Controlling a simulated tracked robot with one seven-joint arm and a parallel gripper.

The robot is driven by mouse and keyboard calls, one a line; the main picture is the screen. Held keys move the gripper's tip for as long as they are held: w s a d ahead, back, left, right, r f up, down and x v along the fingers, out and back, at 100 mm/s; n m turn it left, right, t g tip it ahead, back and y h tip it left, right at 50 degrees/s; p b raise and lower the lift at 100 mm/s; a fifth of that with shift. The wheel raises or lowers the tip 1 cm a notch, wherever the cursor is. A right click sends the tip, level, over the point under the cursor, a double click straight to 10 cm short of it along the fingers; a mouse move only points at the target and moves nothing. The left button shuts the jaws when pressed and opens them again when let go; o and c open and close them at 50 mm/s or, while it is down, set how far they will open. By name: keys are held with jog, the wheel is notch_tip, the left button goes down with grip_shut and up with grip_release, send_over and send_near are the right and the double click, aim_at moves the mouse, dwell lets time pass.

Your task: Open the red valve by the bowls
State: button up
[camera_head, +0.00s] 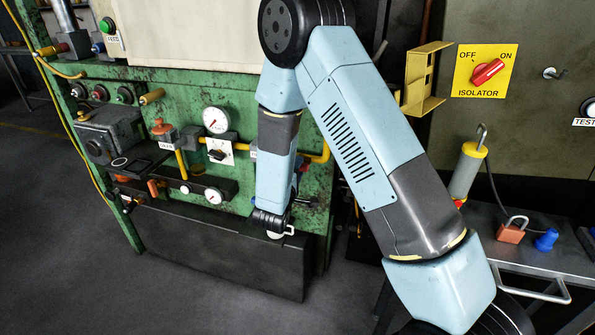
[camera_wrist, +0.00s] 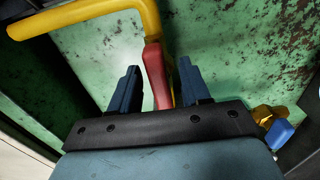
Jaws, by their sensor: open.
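A red valve handle (camera_wrist: 157,78) shows in the wrist view, hanging down below a yellow pipe (camera_wrist: 95,10). My gripper (camera_wrist: 160,85) is open, with one dark blue finger on each side of the red handle. The handle lies between the fingers in the picture; I cannot tell how deep between them it sits or whether either finger touches it. In the head view a small red part (camera_head: 303,166) shows beside my forearm near the yellow pipe. The fingers are hidden there behind my own arm. I cannot make out the bowls.
A brass fitting with a blue handle (camera_wrist: 280,134) is close to the right of my gripper. In the head view, the green panel (camera_head: 240,185) carries a gauge (camera_head: 215,120) left of my arm. A yellow isolator plate (camera_head: 485,70) and a bench with a padlock (camera_head: 512,231) are at right.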

jog(key=v, duration=1.3)
jog(key=shift+s, duration=0.35)
jog(key=shift+s, duration=0.1)
